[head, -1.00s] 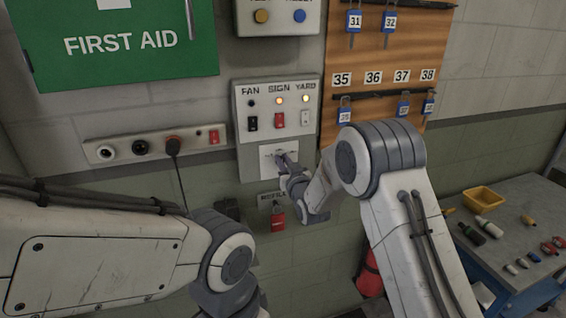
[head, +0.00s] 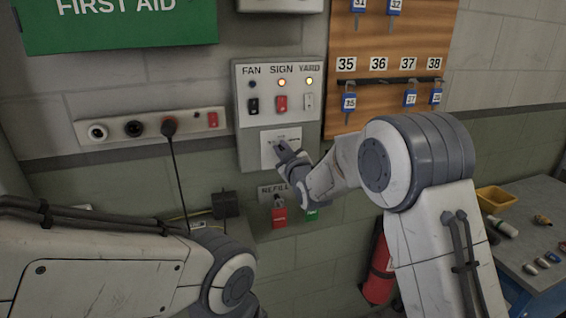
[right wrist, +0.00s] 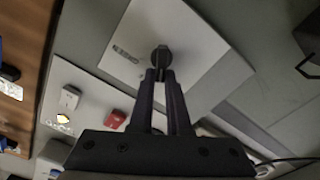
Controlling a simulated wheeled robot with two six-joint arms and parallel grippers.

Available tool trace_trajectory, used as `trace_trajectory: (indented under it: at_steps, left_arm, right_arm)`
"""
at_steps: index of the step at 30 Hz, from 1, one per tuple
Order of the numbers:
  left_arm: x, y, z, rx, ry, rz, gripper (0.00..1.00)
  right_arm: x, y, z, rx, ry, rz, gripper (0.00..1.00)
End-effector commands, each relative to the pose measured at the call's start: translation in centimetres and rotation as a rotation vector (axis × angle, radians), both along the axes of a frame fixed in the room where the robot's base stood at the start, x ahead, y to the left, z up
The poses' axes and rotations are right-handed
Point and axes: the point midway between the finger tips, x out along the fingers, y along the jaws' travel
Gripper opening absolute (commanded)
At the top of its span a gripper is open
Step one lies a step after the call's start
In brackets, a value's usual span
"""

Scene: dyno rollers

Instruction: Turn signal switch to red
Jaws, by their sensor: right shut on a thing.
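The signal switch is a small dark knob (right wrist: 161,56) on a white plate (right wrist: 190,30). The plate (head: 269,155) also shows in the head view, below the FAN, SIGN and YARD panel. My right gripper (head: 279,146) is at this plate and hides most of the knob there. In the right wrist view its two dark fingers (right wrist: 160,76) are close together, shut on the knob.
The FAN, SIGN and YARD panel (head: 263,118) has black, red and white switches; the SIGN and YARD lamps glow. A socket strip (head: 190,128) is at left. Red and green tags hang below the plate. A key board (head: 400,30), extinguisher (head: 380,272) and bench (head: 535,215) are right.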

Motion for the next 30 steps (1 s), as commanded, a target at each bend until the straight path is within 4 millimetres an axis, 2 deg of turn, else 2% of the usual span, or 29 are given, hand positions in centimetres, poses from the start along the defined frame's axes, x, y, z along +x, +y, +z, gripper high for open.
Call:
trace_trajectory:
  at_steps: [1,12,19,30]
  left_arm:
    - [0.0,0.0,-1.5,0.0,0.0,0.0,0.0]
    - [0.0,0.0,-4.8,0.0,0.0,0.0,0.0]
    - [0.0,0.0,-5.5,0.0,0.0,0.0,0.0]
    - [0.0,0.0,-5.6,0.0,0.0,0.0,0.0]
  right_arm:
    - [-0.1,-0.2,-1.8,-0.043,0.011,-0.005,0.0]
    - [-0.1,-0.1,-1.8,-0.262,-0.057,-0.008,0.0]
    - [-0.1,-0.1,-1.6,-0.322,-0.076,-0.01,0.0]
    - [0.0,-0.2,-1.5,-0.339,-0.08,-0.011,0.0]
